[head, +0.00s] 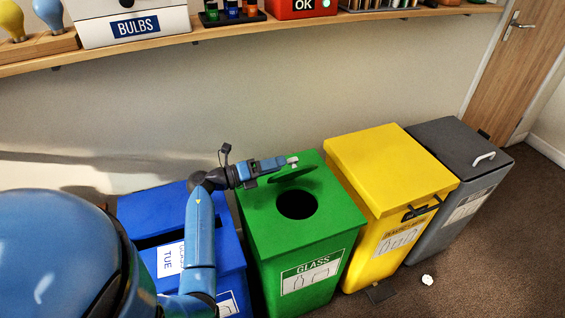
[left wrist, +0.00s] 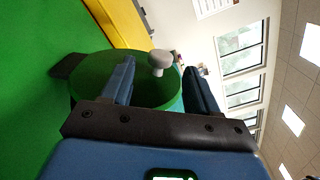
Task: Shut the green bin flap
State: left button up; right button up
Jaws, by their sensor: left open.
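The green bin (head: 284,235), labelled GLASS, stands between the blue and yellow bins. Its round hole is uncovered and dark. Its round green flap (head: 293,173) stands tilted up behind the hole, with a pale knob (head: 292,160) on it. My left gripper (head: 283,163) is at the flap, its open jaws pointing towards the knob. In the left wrist view the flap (left wrist: 95,72) lies beyond the fingers, and the knob (left wrist: 160,60) shows between the fingertips. I cannot tell whether either finger touches it. My right gripper is out of view.
A blue bin (head: 155,203) with a TUE paper stands left, below my left arm. A yellow bin (head: 390,165) and a grey bin (head: 445,140) stand right. A shelf (head: 225,30) runs along the wall above. A crumpled white scrap (head: 427,280) lies on the carpet.

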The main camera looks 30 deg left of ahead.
pick_arm(q)
jog(key=v, duration=0.7)
jog(key=shift+s, duration=0.2)
jog(key=shift+a, duration=0.15)
